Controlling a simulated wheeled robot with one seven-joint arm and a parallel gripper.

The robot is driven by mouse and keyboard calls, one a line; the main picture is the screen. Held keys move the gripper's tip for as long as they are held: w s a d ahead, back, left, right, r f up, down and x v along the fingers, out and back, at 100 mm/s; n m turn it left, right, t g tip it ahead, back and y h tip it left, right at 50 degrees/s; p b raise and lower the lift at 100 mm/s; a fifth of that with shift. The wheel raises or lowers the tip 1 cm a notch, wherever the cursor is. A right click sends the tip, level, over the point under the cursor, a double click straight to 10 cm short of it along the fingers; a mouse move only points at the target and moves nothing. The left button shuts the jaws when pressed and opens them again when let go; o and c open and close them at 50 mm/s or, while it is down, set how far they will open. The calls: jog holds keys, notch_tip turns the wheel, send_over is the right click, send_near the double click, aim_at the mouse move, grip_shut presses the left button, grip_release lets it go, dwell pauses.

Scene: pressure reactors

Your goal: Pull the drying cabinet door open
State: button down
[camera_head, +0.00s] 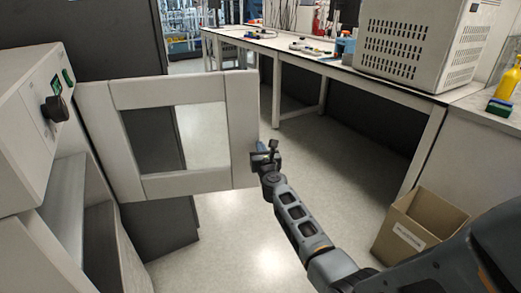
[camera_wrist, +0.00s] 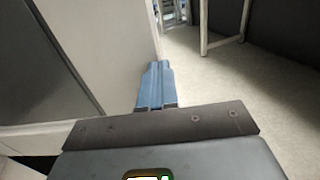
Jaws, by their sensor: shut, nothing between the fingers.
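The drying cabinet (camera_head: 22,130) stands at the left in the head view, with a black knob on its control panel. Its door (camera_head: 240,125), a pale frame around a window, stands swung wide open, and shelves show inside the cabinet. My gripper (camera_head: 263,150) is at the door's free right edge. In the wrist view my gripper (camera_wrist: 156,85) has its blue fingers together with nothing between them. The door's pale surface (camera_wrist: 75,50) lies just left of the fingers there. I cannot tell whether the fingers touch the door edge.
A long white bench (camera_head: 330,68) runs behind on the right, carrying a large vented grey box (camera_head: 420,45). A cardboard box (camera_head: 415,228) stands on the floor at the lower right. A yellow bottle (camera_head: 508,80) stands on the right counter. The floor (camera_head: 220,235) below the door is clear.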

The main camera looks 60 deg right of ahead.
dwell(0.3)
jog(key=w+d+n+t+y+b, duration=0.4)
jog(key=w+d+y+b, duration=0.1)
jog(key=w+d+b, duration=1)
jog(key=shift+d+n+t+b, duration=0.15)
jog(key=shift+n+t+b, duration=0.2)
jog(key=shift+b, duration=0.9)
